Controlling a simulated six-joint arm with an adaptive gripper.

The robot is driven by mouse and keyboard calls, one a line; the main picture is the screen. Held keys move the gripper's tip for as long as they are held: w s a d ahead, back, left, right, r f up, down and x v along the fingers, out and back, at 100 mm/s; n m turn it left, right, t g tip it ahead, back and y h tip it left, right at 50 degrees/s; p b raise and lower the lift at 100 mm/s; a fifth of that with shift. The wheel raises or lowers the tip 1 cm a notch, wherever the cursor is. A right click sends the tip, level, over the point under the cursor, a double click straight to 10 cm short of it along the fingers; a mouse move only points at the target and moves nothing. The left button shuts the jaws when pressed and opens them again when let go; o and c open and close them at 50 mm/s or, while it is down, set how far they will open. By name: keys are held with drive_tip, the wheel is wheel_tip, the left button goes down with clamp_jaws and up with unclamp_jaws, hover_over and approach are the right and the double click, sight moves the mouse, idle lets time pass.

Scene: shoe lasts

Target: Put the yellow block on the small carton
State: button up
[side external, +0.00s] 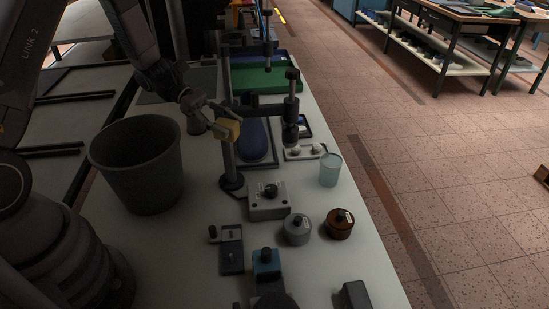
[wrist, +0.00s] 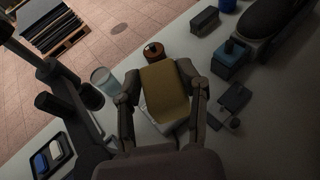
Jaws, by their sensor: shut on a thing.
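The yellow block (side external: 227,129) is held between the fingers of my gripper (side external: 216,121), up in the air above the white table, between the dark bin and the upright post of a stand. In the wrist view the yellow block (wrist: 165,93) fills the space between the two fingers of my gripper (wrist: 160,88), and both fingers close on its sides. No thing is clearly recognisable as the small carton. A small dark grey box (side external: 355,295) lies at the table's near right edge, and it also shows in the wrist view (wrist: 205,21).
A dark bin (side external: 140,165) stands left of the gripper. The stand (side external: 229,150) rises close to the block. A grey knobbed box (side external: 269,203), a grey round tin (side external: 297,229), a brown tin (side external: 339,224) and a glass (side external: 330,170) stand on the right.

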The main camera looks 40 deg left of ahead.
drive_tip(key=s+a+m+g, duration=0.1)
drive_tip(key=m+g, duration=0.1)
drive_tip(key=s+a+f+m+g, duration=0.1)
drive_tip(key=s+a+m+g, duration=0.2)
drive_tip(key=s+m+g, duration=0.1)
drive_tip(key=g, duration=0.1)
drive_tip(key=shift+s+a+f+y, duration=0.2)
drive_tip(key=shift+a+f+y, duration=0.05)
drive_tip(key=shift+a+y, duration=0.1)
drive_tip(key=a+f+m+g+y, duration=0.1)
drive_tip(key=a+m+g+y, duration=0.3)
drive_tip(key=a+m+y, duration=0.9)
drive_tip(key=a+m+g+y, duration=0.3)
drive_tip(key=a+m+y, duration=0.4)
drive_tip(key=a, duration=1.2)
drive_tip(key=w+a+f+m+t+y, duration=0.3)
drive_tip(key=w+a+m+t+y, duration=0.35)
drive_tip(key=a+m+t, duration=0.2)
drive_tip(key=shift+m, duration=0.65)
drive_tip(key=f, duration=0.6)
drive_tip(key=shift+w, duration=0.3)
drive_tip(key=shift+f, duration=2.2)
drive_tip(key=shift+c, duration=0.2)
